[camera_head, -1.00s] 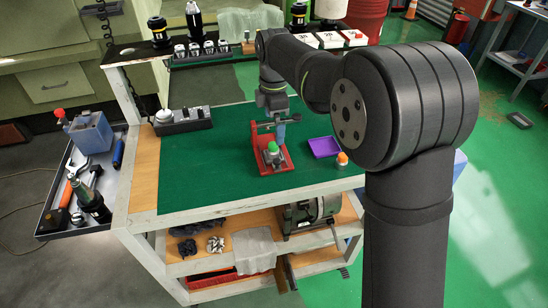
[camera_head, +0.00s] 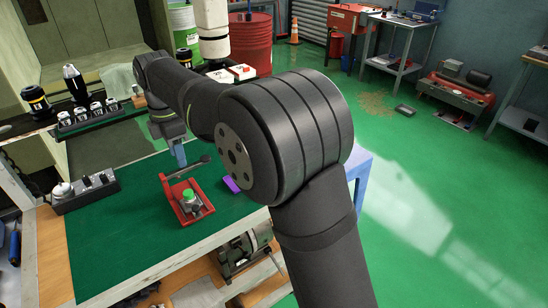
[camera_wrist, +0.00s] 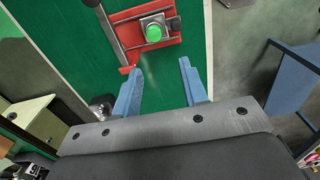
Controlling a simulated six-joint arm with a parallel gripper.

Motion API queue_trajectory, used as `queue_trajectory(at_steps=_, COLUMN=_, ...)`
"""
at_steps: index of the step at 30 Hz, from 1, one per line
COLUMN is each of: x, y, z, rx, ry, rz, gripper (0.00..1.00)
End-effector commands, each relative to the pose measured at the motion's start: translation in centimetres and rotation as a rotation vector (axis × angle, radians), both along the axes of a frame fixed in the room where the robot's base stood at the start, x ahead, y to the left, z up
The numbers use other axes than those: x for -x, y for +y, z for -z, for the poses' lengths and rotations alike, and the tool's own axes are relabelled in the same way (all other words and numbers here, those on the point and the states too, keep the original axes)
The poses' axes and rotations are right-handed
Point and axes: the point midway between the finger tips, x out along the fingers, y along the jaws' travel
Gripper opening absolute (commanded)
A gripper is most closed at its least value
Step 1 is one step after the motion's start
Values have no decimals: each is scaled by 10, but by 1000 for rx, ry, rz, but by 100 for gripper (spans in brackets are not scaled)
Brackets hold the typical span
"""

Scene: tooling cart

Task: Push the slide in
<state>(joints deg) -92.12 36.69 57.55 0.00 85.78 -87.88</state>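A red fixture (camera_head: 172,188) stands on the green mat of the cart. It carries a grey metal block with a green round top (camera_head: 188,194) and a metal bar with a dark knob (camera_head: 205,159). In the wrist view the red fixture (camera_wrist: 120,30) is at the top, with the green top (camera_wrist: 153,33) near its middle. I cannot tell which part is the slide. My gripper (camera_wrist: 158,68) is open and empty, its two blue fingers apart and short of the fixture in that view.
A purple tray (camera_head: 231,184) lies right of the fixture, partly hidden by my arm. A grey block with knobs (camera_head: 86,191) is on the mat's left edge. Several labelled holders (camera_head: 95,112) stand at the back. The mat (camera_head: 120,240) left of the fixture is clear.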

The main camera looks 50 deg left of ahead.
Motion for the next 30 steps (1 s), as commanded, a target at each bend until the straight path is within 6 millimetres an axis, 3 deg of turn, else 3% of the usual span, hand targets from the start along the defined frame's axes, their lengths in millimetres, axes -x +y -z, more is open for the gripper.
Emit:
queue_trajectory(at_steps=1, x=0, y=0, z=0, rx=-1, ry=1, rz=0, gripper=29)
queue_trajectory(at_steps=6, x=-2, y=-12, z=5, rx=-32, ry=54, rz=-5, gripper=0)
queue_trajectory(at_steps=11, x=-2, y=-43, z=19, rx=-123, ry=175, rz=3, gripper=0)
queue_trajectory(at_steps=21, x=-14, y=-123, z=50, rx=-378, ry=349, rz=148, gripper=0)
queue_trajectory(at_steps=25, x=-21, y=-146, z=60, rx=-441, ry=361, rz=207, gripper=0)
queue_trajectory(at_steps=30, x=-25, y=-158, z=67, rx=-476, ry=362, rz=244, gripper=0)
